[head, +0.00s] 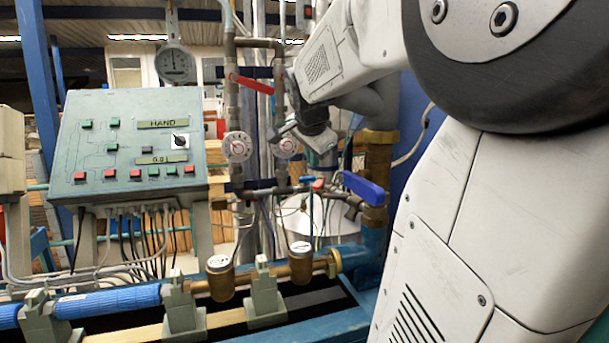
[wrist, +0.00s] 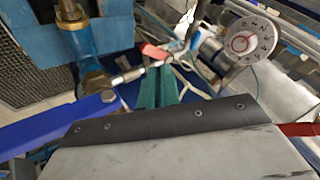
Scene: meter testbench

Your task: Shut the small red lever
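The small red lever (head: 318,184) is on the lower pipework, left of the large blue lever. In the wrist view, a short red handle (wrist: 153,51) shows above my fingertips, by a thin metal pipe; it appears to be this lever. My gripper (head: 318,148) is above the lever in the head view and points down at the pipework. In the wrist view, my gripper's teal fingers (wrist: 159,88) lie close together with nothing seen between them. The fingertips look apart from the red handle. The exact gap is unclear.
A large blue lever (head: 364,189) is right of the small one. A longer red lever (head: 252,84) is on the upper pipe. Dial meters (head: 238,147) and vertical pipes stand close by. A control box (head: 130,145) is at the left.

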